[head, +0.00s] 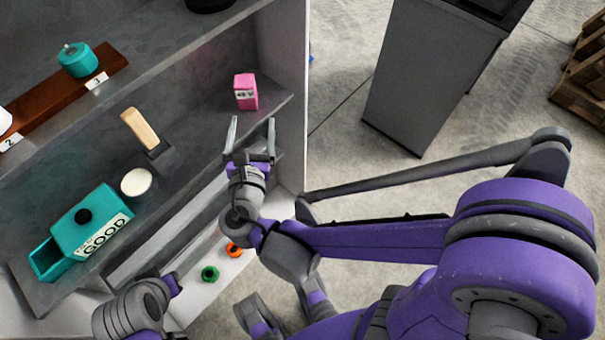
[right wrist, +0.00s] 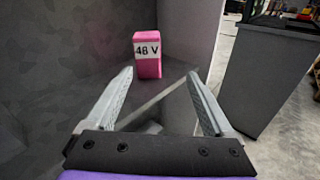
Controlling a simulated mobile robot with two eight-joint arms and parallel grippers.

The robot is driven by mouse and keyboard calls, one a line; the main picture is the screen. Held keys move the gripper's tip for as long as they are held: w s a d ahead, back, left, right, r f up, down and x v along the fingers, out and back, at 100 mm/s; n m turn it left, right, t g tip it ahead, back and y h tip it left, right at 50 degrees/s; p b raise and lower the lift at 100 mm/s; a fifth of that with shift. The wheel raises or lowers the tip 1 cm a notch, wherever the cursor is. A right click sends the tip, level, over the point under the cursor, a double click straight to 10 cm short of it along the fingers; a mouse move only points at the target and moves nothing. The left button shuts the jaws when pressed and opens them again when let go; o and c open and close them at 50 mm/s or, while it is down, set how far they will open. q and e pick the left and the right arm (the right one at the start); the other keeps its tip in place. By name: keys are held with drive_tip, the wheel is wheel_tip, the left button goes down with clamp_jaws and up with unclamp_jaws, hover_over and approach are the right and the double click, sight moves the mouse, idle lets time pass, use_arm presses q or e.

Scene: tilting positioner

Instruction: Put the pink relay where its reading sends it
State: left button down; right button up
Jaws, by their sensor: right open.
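The pink relay (head: 246,92) stands upright on the shelf near its right end. In the right wrist view the pink relay (right wrist: 147,67) has a white label reading "48 V". My right gripper (head: 251,128) is open and empty, just in front of the relay and apart from it. Its fingers (right wrist: 163,95) spread below the relay in the right wrist view. A teal box (head: 70,226) labelled "GOOD", with a black knob and a small drawer-like part at its left, sits on the shelf's left. My left arm shows at the bottom left; its fingertips cannot be made out.
A wood-handled tool (head: 140,130) and a white disc (head: 136,182) lie mid-shelf. A brown rack (head: 50,105) with numbered labels holds a teal pot (head: 78,60). Green (head: 210,273) and orange (head: 234,250) rings lie below. The shelf's right side wall (head: 285,60) stands close to the relay.

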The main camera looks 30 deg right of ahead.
drive_tip(key=s+d+f+m+g+y, duration=0.2)
drive_tip(key=s+d+f+m+g, duration=0.7)
drive_tip(key=m, duration=0.6)
drive_tip(key=s+a+f+m+g+y, duration=0.1)
drive_tip(key=s+a+f+m+y, duration=0.1)
drive_tip(key=s+m+y, duration=0.3)
drive_tip(key=s+m, duration=0.4)
drive_tip(key=m, duration=0.5)
drive_tip(key=shift+a+f+g+y, duration=0.25)
drive_tip(key=shift+a+g+y, duration=0.05)
drive_tip(key=shift+a+y, duration=0.1)
drive_tip(key=shift+w, duration=0.1)
wheel_tip(320, 180, up, 13)
drive_tip(key=w+p, duration=0.1)
drive_tip(key=p, duration=1.1)
drive_tip(key=shift+w+r, duration=0.15)
drive_tip(key=shift+w, duration=0.15)
